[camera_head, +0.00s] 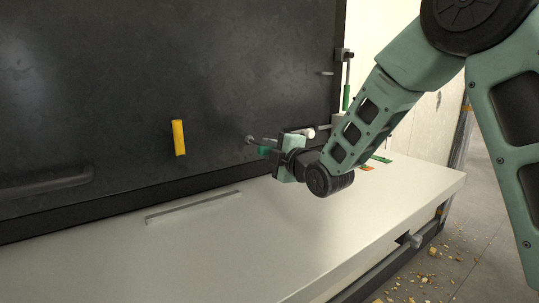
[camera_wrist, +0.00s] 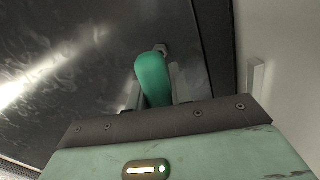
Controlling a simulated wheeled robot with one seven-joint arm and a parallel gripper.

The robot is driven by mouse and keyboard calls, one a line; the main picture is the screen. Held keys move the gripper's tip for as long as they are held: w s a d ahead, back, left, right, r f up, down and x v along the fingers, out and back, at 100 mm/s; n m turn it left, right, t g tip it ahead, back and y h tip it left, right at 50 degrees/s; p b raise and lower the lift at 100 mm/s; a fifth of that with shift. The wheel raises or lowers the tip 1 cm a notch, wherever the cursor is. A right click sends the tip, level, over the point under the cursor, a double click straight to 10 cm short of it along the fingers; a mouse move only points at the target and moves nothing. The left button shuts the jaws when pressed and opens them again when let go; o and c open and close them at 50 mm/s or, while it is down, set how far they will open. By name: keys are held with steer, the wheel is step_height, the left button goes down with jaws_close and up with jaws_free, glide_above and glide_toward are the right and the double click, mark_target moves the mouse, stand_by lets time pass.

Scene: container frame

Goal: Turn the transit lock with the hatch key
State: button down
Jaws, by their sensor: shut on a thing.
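My gripper (camera_head: 272,152) is shut on the hatch key, whose green handle (camera_head: 264,151) sticks out of the jaws toward the dark panel. In the wrist view the green handle (camera_wrist: 153,78) stands between the fingers, tilted slightly. A small grey metal end (camera_wrist: 162,49) shows just beyond it, close to the panel. In the head view a grey round piece (camera_head: 249,140) shows at the panel near the key. I cannot tell whether it is the key's tip or the transit lock, nor whether the two are engaged.
The dark panel (camera_head: 120,80) fills the back, with a yellow handle (camera_head: 178,138) left of my gripper. A white ledge (camera_head: 290,225) runs below, with a grey strip (camera_head: 193,208). A rod with a green grip (camera_head: 346,97) stands at the panel's right edge. Debris lies on the floor.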

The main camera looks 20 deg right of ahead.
steer(key=shift+r+n+b, duration=0.1)
steer(key=shift+n+b, duration=2.1)
steer(key=shift+b, duration=0.15)
steer(key=shift+b+v, duration=1.15)
steer(key=shift+v, duration=0.85)
steer(key=shift+s, duration=0.1)
